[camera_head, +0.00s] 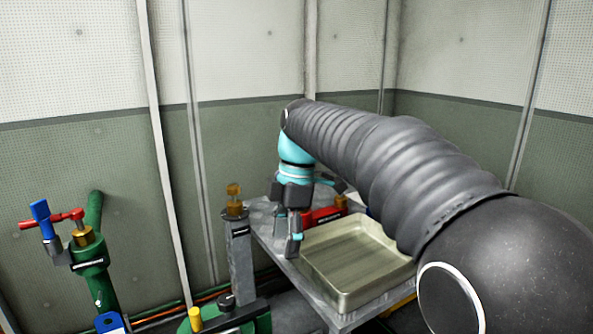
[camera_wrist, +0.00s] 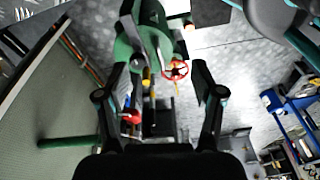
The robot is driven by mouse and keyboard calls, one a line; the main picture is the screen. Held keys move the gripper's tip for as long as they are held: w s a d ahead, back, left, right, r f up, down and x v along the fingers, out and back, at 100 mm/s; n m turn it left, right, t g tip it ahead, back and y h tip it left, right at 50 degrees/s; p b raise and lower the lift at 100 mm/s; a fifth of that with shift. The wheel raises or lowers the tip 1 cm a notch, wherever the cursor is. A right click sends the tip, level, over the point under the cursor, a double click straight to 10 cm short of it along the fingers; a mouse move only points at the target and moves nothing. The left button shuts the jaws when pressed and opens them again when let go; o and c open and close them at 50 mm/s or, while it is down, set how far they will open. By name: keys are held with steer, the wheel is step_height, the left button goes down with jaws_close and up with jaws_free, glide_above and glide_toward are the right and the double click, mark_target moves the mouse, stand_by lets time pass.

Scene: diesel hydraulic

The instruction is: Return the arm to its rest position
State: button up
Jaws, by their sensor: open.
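My gripper (camera_head: 316,214) is in the head view at the end of my dark, sleeved arm. It hangs above the left end of a grey metal table. It also shows in the wrist view (camera_wrist: 157,68), where its two dark fingers stand wide apart with nothing held between them. My arm stretches across the right half of the head view, bent down at the wrist, and hides part of the table and what lies behind it.
A shallow metal tray (camera_head: 347,298) and a red object (camera_head: 322,216) sit on the table (camera_head: 286,268). A green pipe with a blue-and-red valve (camera_head: 88,250) and a grey post (camera_head: 239,255) stand left. In the wrist view, green equipment with a red handwheel (camera_wrist: 175,70) lies beyond the fingers.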

steer(key=s+d+f+m+t+h, duration=0.1)
steer(key=s+d+f+m+t, duration=0.2)
steer(key=s+d+m, duration=0.6)
steer(key=s+d+f+m+t, duration=0.3)
steer(key=s+d+f+m, duration=0.4)
steer(key=s+m, duration=0.5)
steer(key=shift+s+d+m+t+h, duration=0.2)
steer(key=shift+d+m+t+h, duration=0.3)
steer(key=shift+d, duration=0.6)
